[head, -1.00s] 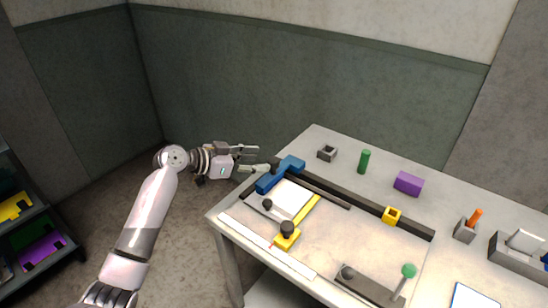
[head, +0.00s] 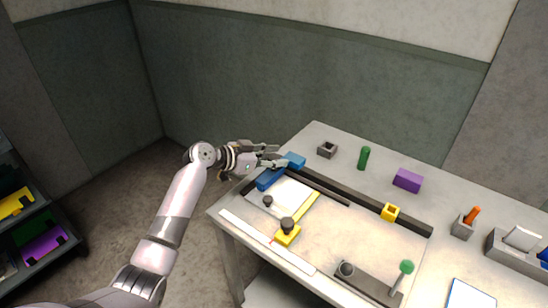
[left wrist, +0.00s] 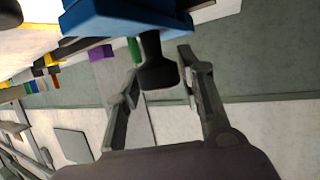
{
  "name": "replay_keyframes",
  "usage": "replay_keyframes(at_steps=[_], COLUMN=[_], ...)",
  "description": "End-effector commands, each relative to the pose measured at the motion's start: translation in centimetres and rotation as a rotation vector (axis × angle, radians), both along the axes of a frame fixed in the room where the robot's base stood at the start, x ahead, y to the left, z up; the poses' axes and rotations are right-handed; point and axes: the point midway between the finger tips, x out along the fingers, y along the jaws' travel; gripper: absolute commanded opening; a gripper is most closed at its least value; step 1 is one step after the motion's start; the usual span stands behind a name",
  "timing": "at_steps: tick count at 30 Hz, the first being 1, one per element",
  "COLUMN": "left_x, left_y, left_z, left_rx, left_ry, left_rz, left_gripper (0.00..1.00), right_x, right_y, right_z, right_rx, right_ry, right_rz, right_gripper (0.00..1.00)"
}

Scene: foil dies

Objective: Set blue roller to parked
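The blue roller (head: 268,179) sits at the left end of the dark rail on the table, beside a white sheet (head: 292,194). My left gripper (head: 277,155) is at its back left side and hides part of it. In the left wrist view the blue roller body (left wrist: 125,15) fills the top, with a dark handle (left wrist: 158,65) sticking out of it. The open fingers of my left gripper (left wrist: 160,68) stand on either side of this handle, with a gap visible at each side. My right gripper is not in view.
The dark rail (head: 370,204) runs rightward past a yellow block (head: 390,212). A yellow piece with a black knob (head: 287,225) lies in front of the roller. A grey socket (head: 327,150), green cylinder (head: 364,158) and purple block (head: 407,180) stand behind the rail.

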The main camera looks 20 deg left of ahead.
Motion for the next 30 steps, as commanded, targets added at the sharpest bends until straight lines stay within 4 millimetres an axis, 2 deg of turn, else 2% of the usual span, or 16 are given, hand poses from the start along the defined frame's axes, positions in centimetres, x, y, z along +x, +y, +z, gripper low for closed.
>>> replay_keyframes(at_steps=[2,15,26,30], left_x=[-0.01,-0.03,-0.04,-0.31], left_y=[0.03,0.04,0.01,-0.69], left_z=[-0.01,-0.03,-0.03,0.0], left_rx=[0.0,0.0,0.0,-0.002], left_ry=[0.0,0.001,0.001,0.003], left_rz=[0.0,0.0,0.0,-0.001], left_gripper=[0.28,0.0,0.0,0.0], right_x=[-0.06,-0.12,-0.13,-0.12], right_y=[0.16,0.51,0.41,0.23], right_z=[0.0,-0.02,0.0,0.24], right_rx=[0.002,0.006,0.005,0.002], right_ry=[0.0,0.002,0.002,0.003], right_rz=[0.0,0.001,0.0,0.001], right_gripper=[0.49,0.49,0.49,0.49])
